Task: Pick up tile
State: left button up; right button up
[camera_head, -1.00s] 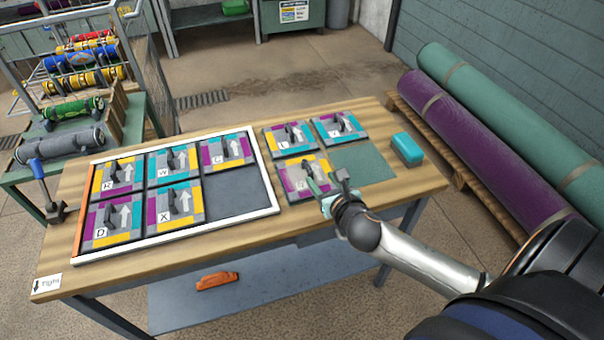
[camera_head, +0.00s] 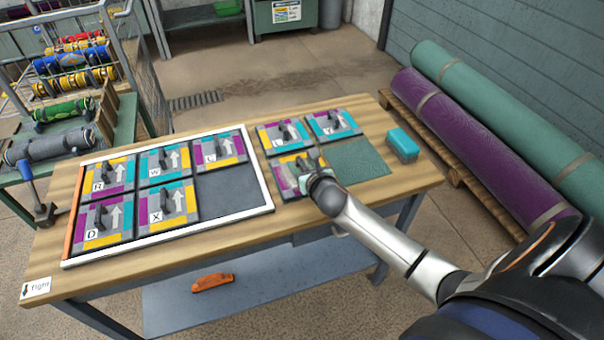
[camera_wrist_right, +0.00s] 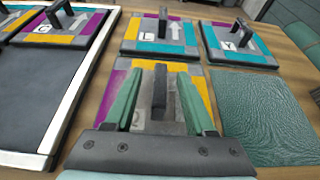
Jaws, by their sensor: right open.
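The near tile (camera_head: 285,175) lies on the table, purple, yellow and grey with a dark upright handle; my right arm partly hides it. In the right wrist view its handle (camera_wrist_right: 159,88) stands between the two green fingers of my right gripper (camera_wrist_right: 157,100). The fingers are open, one on each side of the handle, with gaps showing. Two more tiles, L (camera_head: 285,135) and Y (camera_head: 332,123), lie behind it. A white-edged frame (camera_head: 215,219) to the left holds several handled tiles and one empty dark space at its near right. My left gripper is not in view.
A green textured mat (camera_head: 357,160) lies right of the near tile, with a teal block (camera_head: 403,145) beyond it. Rolled rugs (camera_head: 480,140) lie on the right. An orange tool (camera_head: 214,282) is on the lower shelf.

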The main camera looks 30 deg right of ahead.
grip_shut()
dwell(0.4)
